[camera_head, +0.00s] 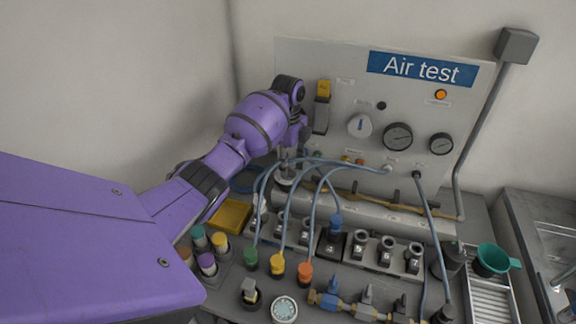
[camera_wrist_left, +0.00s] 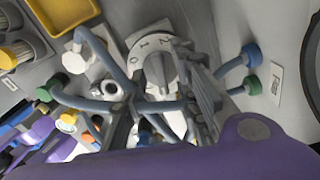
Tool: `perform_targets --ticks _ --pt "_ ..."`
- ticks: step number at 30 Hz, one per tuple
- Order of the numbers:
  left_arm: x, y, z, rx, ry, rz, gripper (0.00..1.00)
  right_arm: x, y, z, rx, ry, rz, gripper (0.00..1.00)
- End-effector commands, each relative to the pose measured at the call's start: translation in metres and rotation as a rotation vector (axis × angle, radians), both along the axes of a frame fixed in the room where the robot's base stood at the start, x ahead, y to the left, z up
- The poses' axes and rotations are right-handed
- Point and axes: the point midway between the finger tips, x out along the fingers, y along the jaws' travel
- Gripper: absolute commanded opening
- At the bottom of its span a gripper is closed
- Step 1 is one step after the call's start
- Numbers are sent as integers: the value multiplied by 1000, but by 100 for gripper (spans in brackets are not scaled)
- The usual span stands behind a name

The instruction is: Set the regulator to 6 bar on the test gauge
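My left gripper (camera_head: 288,165) reaches down at the lower left of the "Air test" panel (camera_head: 300,75). In the left wrist view its fingers (camera_wrist_left: 165,95) stand apart, with a white dial with a grey knob (camera_wrist_left: 157,72) and printed numbers showing between and beyond them. I cannot tell whether they touch it, or whether this is the regulator. In the head view the gripper hides most of what is there. My right gripper is out of view.
Blue hoses (camera_head: 318,205) arch close to my left gripper toward green, yellow and orange fittings. A yellow tray (camera_head: 230,215) and coloured-cap containers stand left. A row of numbered sockets (camera_head: 385,253) and a round white-faced dial (camera_head: 284,308) are in front. A teal cup (camera_head: 493,258) stands right.

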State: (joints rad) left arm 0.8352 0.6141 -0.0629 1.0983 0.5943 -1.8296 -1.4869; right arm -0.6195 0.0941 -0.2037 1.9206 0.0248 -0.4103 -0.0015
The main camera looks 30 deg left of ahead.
Motion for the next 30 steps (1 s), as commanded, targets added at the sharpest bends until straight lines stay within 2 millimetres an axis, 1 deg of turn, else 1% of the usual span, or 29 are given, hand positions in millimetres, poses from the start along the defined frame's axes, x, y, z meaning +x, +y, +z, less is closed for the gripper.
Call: perform_targets --ticks 9,15,18,21,30 --pt "2 1 66 1 -7 -1 28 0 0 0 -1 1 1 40" --pt "1 1 100 4 -6 0 28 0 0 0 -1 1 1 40" --pt "1 1 109 3 -4 1 28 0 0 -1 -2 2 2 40" --pt "0 0 113 1 -2 0 28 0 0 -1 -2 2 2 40" --pt "0 0 114 0 -2 0 28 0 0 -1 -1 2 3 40"
